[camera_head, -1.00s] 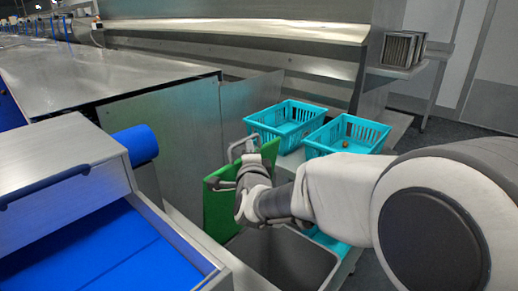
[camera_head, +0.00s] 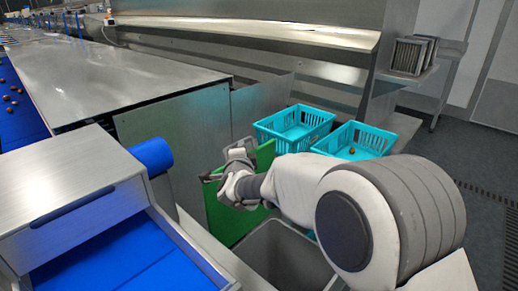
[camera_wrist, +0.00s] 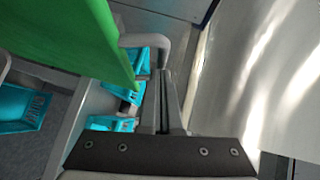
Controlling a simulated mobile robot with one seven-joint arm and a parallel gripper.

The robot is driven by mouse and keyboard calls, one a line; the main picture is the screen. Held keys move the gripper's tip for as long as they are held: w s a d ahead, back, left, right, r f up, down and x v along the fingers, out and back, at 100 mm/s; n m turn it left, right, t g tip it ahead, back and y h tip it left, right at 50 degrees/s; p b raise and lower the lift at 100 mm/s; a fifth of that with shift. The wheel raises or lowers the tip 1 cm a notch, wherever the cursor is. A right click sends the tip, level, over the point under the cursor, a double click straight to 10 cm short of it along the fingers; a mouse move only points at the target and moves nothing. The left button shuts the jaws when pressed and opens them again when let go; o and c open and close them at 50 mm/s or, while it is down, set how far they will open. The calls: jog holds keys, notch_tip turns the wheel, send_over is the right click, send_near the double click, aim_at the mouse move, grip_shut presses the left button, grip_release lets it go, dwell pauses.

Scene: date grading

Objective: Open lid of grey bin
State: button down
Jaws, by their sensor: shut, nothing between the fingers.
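The grey bin (camera_head: 287,256) stands open in the lower middle of the head view, partly behind my arm. Its green lid (camera_head: 228,222) stands upright at the bin's far left side, and it fills the upper left of the wrist view (camera_wrist: 68,38). A grey bar handle (camera_head: 240,146) shows at the lid's top, also in the wrist view (camera_wrist: 148,41). My gripper (camera_head: 207,178) is shut and empty, at the lid's upper left edge. In the wrist view its fingers (camera_wrist: 163,82) point past the lid and close to the handle; I cannot tell whether they touch.
Two turquoise crates (camera_head: 292,130) and (camera_head: 354,140) stand behind the bin, the right one with a small brown date inside. A metal panel (camera_head: 172,135) stands close left of the lid. A blue conveyor (camera_head: 125,262) lies at front left.

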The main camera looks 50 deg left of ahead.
jog(key=a+p, duration=0.1)
jog(key=p, duration=0.1)
jog(key=a+p, duration=0.1)
jog(key=shift+s+a+r, duration=0.1)
jog(key=shift+a+r, duration=0.15)
jog(key=shift+a, duration=0.1)
jog(key=shift+a+f+n+g+h+p, duration=0.3)
jog(key=shift+a+n+h+p, duration=0.1)
jog(key=shift+a+p, duration=0.25)
jog(key=shift+d, duration=0.1)
